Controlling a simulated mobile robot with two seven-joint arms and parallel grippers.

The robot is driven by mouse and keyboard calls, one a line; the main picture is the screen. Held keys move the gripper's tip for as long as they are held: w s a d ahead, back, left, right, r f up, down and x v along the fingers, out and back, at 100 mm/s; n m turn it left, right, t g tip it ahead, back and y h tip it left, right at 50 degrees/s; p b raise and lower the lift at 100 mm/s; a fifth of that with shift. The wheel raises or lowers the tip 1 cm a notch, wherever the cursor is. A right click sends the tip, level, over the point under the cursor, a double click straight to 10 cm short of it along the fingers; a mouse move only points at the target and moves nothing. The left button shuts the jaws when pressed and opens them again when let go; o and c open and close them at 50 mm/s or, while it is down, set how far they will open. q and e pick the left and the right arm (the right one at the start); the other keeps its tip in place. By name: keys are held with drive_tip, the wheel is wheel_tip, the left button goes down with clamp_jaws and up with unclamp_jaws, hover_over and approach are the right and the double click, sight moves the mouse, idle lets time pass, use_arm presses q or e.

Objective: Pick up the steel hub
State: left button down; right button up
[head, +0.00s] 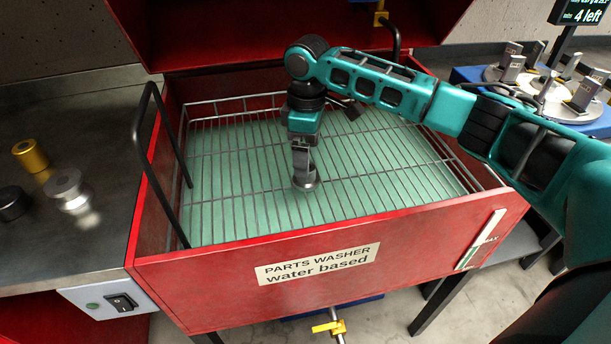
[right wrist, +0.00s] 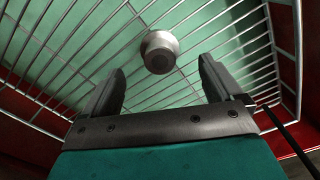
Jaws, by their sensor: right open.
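A small round steel hub (head: 306,184) with a wider rim stands on the wire basket (head: 232,220) inside the red parts washer. The hub also shows in the right wrist view (right wrist: 159,54), just beyond and between the fingertips. My right gripper (head: 302,168) points down directly over the hub, and its fingers partly hide the hub in the head view. In the right wrist view the gripper (right wrist: 162,76) is open, with one finger on each side and nothing held. My left gripper is not in view.
The washer's red front wall (head: 240,275) and black handle bars (head: 150,165) rise around the basket. On the left metal bench stand a brass part (head: 30,156), a silver part (head: 66,188) and a black part (head: 12,203). A fixture with several metal blocks (head: 545,90) is at the back right.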

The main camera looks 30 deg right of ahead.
sight(311, 183)
drive_tip(key=shift+f+b, duration=0.45)
drive_tip(key=shift+f, duration=2.55)
drive_tip(key=shift+w, duration=0.1)
drive_tip(key=c, duration=1.4)
